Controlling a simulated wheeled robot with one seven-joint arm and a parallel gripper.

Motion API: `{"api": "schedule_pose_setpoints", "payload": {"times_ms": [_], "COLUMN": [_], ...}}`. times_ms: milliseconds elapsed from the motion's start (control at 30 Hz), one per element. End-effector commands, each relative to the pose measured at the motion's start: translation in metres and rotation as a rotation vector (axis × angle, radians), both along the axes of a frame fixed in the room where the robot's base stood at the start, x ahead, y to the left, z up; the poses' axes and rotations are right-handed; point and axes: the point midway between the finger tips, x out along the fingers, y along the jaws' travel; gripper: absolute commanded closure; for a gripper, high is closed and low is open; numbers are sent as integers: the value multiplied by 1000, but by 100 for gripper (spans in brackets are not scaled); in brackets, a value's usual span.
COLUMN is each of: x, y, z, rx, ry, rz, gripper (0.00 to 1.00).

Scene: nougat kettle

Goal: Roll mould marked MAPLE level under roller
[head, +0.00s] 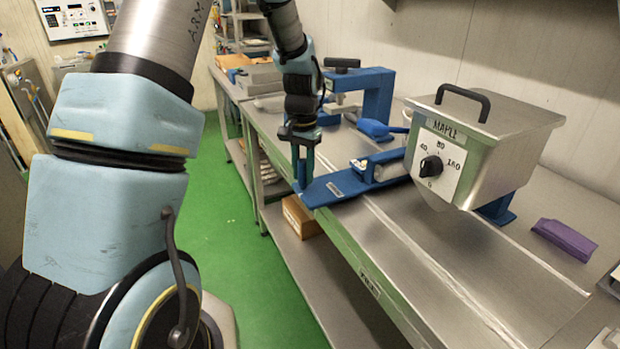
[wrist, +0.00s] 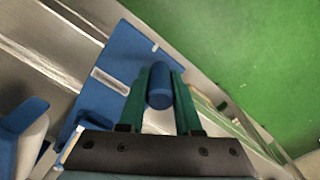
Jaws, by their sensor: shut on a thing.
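My gripper (head: 303,183) points down at the front edge of the steel table, its green fingers shut on a blue upright knob (wrist: 158,88) at the near end of a flat blue board (head: 338,188). The board lies on the table and carries a pale slot or label (wrist: 110,80), with no readable writing. A pale roller (head: 384,171) in a blue holder sits across the board's far part; part of it shows in the wrist view (wrist: 30,148). The word MAPLE reads on the steel kettle (head: 497,150), not on the board. I cannot make out a filled mould.
The kettle has a dial (head: 431,166) and hangs close to the right of the board. A blue press frame (head: 376,92) stands behind. A purple block (head: 564,240) lies at the right. A cardboard box (head: 299,215) sits on the lower shelf. The front right tabletop (head: 430,245) is clear.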

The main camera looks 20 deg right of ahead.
Motion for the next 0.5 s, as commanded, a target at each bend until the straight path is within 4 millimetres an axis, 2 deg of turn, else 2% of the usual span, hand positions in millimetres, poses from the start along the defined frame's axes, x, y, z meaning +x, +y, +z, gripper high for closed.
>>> {"api": "schedule_pose_setpoints", "payload": {"times_ms": [33,200,500], "x": [10,34,52], "y": [2,6,9], "z": [1,1,1], "rx": [-2,-1,-1], "ry": [-4,-3,-1], "rz": [3,2,-1], "gripper": [100,100,100]}}
